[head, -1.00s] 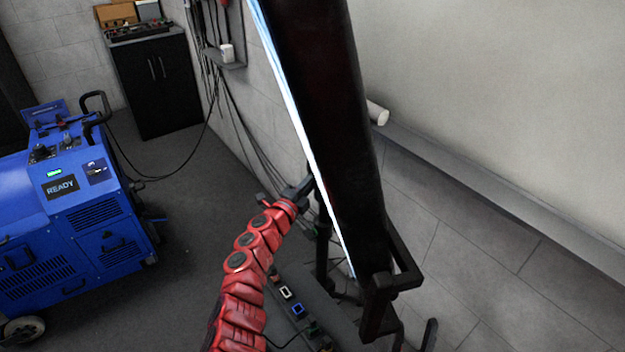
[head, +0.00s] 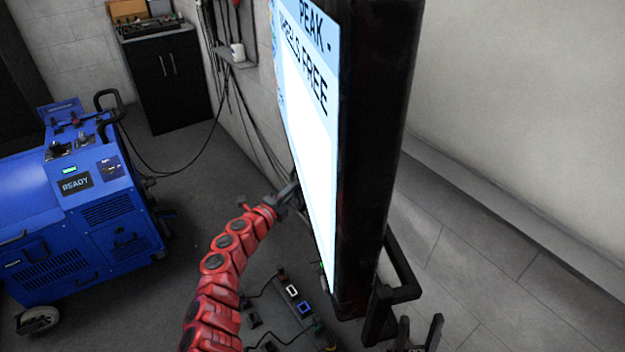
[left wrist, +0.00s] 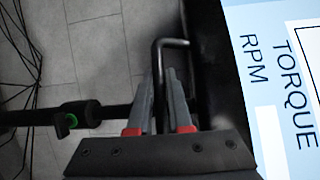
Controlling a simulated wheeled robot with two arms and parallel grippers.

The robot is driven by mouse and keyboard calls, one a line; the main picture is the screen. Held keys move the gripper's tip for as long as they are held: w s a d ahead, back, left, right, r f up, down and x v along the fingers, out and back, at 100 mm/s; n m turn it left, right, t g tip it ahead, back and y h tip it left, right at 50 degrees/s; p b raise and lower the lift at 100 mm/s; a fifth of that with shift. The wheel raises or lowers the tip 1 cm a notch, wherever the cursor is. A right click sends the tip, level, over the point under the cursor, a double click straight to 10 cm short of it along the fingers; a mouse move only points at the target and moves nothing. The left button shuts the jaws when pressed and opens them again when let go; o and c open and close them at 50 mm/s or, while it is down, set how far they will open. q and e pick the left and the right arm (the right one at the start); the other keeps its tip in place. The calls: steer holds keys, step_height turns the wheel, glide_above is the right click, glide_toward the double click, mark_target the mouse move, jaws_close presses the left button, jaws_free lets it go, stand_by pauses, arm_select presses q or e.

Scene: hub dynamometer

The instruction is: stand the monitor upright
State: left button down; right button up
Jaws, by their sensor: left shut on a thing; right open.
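The monitor (head: 372,150) is a thick black slab with a bright screen (head: 312,150) facing left. Its long edge runs steeply up the head view and its top is cut off. Part of the screen, with the words TORQUE and RPM, shows in the left wrist view (left wrist: 270,75). My left gripper (head: 290,194) reaches the monitor's left side. In the left wrist view its fingers (left wrist: 165,85) are shut on a dark bent handle (left wrist: 158,60) beside the monitor. A black frame handle (head: 403,275) sticks out on the monitor's right side. My right gripper (head: 420,332) is open and empty just below it.
A blue machine (head: 85,210) marked READY stands on the left. A black cabinet (head: 160,80) is at the back. Cables hang along the wall. A strip with several coloured sockets (head: 292,292) lies on the floor below the monitor.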

arm_select(q)
steer(key=shift+s+a, duration=0.1)
steer(key=shift+a, duration=0.35)
steer(key=c, duration=0.8)
jaws_free()
steer(key=shift+c, duration=0.2)
steer(key=b+v, duration=0.1)
steer(key=v, duration=1.6)
steer(key=shift+s, duration=0.2)
